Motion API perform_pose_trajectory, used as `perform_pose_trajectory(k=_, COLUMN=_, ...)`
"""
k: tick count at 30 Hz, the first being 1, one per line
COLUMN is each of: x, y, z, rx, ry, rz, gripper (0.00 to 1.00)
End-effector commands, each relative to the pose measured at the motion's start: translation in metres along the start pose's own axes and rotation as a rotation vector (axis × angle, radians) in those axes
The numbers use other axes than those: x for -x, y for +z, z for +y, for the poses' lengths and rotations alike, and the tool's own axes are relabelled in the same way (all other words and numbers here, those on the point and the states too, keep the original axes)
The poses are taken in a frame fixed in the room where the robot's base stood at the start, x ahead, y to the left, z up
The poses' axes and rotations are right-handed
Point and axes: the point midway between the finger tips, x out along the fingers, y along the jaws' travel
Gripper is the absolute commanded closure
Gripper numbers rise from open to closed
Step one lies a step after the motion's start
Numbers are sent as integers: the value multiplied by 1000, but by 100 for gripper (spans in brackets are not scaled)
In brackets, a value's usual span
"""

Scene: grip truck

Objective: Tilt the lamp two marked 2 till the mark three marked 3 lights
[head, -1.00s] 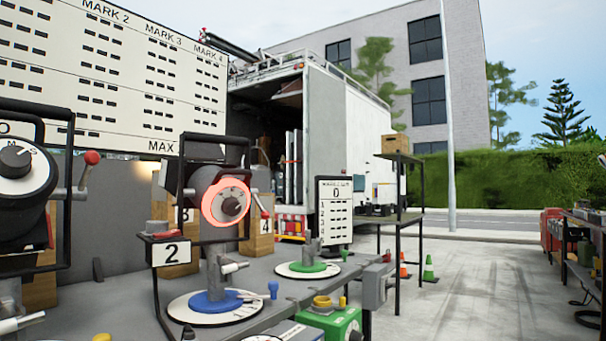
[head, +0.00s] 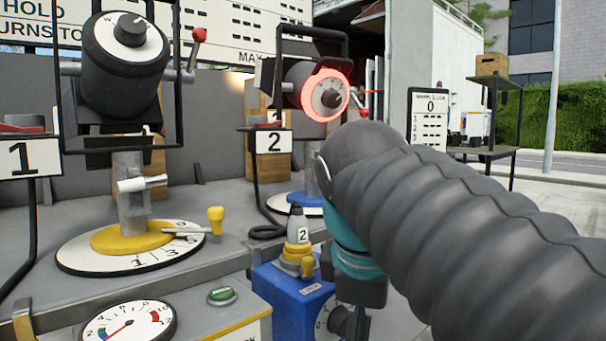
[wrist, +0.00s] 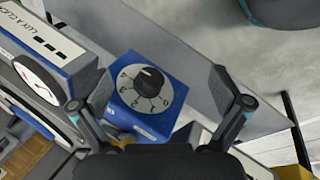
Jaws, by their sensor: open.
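Lamp two (head: 325,93) is a dark drum in a black yoke, with a glowing red ring on its face. Its white plate marked 2 (head: 272,143) hangs in front. It sits over a blue turning base (head: 290,205), partly hidden by my arm. I cannot make out mark three; a wooden block (head: 255,98) behind the lamp has its label mostly covered. In the wrist view my gripper (wrist: 160,103) is open and empty, its fingers on either side of a blue box with a numbered dial (wrist: 150,88). I cannot tell whether they touch it.
Lamp one (head: 125,60) stands at left on a yellow base (head: 130,238). The blue box (head: 285,300), with a small post marked 2, stands below lamp two. A gauge (head: 125,322) is at front left.

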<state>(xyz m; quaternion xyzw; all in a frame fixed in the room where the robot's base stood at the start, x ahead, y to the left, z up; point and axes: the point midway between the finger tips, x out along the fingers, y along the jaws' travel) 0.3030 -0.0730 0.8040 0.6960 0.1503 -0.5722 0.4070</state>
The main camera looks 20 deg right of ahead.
Motion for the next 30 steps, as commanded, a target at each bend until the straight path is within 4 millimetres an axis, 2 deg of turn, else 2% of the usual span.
perform_pose_trajectory(k=8, x=45, y=-36, z=61, rx=-152, ry=1, rz=258, gripper=0)
perform_pose_trajectory(k=11, x=67, y=-53, z=94, rx=-269, ry=17, rz=406, gripper=0)
perform_pose_trajectory(k=15, x=113, y=-66, z=158, rx=-465, ry=70, rz=657, gripper=0)
perform_pose_trajectory(k=18, x=153, y=-64, z=206, rx=-596, ry=122, rz=844, gripper=0)
perform_pose_trajectory(k=21, x=193, y=-53, z=247, rx=-702, ry=175, rz=1011, gripper=0)
perform_pose_trajectory(k=25, x=235, y=-34, z=281, rx=-792, ry=230, rz=1178, gripper=0)
perform_pose_trajectory(k=30, x=265, y=-19, z=301, rx=-844, ry=265, rz=1293, gripper=0)
